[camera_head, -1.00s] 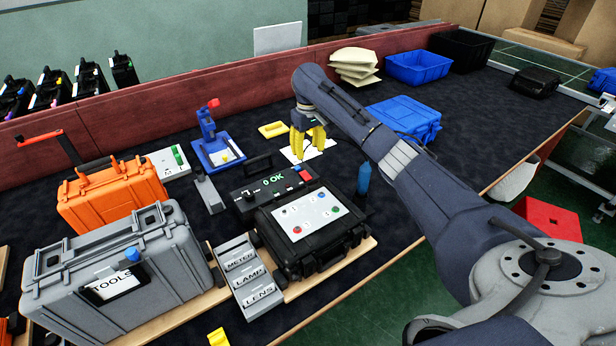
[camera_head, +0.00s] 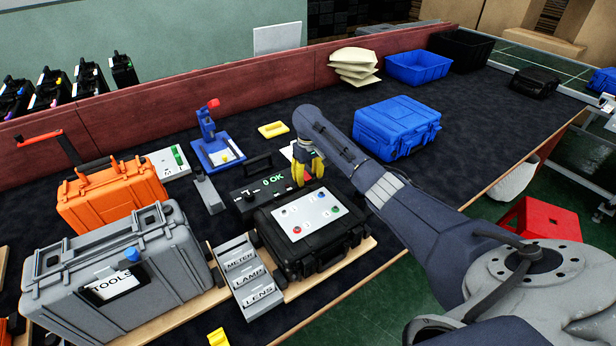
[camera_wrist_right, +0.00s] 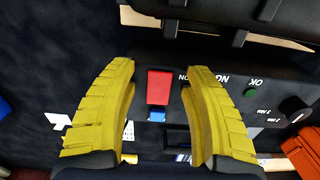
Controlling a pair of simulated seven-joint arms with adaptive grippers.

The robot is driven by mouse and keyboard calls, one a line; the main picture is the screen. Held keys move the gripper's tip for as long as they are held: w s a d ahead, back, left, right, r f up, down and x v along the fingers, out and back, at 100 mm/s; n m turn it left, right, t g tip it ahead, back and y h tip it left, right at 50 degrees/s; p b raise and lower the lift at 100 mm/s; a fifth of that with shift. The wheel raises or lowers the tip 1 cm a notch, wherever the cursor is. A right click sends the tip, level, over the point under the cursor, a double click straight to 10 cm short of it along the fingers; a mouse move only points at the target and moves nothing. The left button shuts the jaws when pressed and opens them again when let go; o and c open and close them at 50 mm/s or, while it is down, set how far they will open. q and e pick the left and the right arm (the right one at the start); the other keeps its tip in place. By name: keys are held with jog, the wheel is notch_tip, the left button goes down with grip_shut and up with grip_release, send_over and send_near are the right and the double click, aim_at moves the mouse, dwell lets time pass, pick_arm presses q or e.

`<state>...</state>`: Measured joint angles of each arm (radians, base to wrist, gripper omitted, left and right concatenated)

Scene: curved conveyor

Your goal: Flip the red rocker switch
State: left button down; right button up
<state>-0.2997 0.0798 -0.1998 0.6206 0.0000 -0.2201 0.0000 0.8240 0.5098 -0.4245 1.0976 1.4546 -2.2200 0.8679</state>
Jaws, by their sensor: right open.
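In the right wrist view the fingertips (camera_wrist_right: 160,66) stand apart on either side of the switch, with nothing held. I cannot tell whether they touch the panel. My left gripper is not in view.
A black case with a white button plate (camera_head: 307,215) stands just in front of the panel. A blue case (camera_head: 397,127) is behind on the right. A grey TOOLS case (camera_head: 115,265) and orange case (camera_head: 115,198) are on the left. The dark surface behind is mostly clear.

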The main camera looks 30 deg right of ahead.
grip_shut()
dwell(0.4)
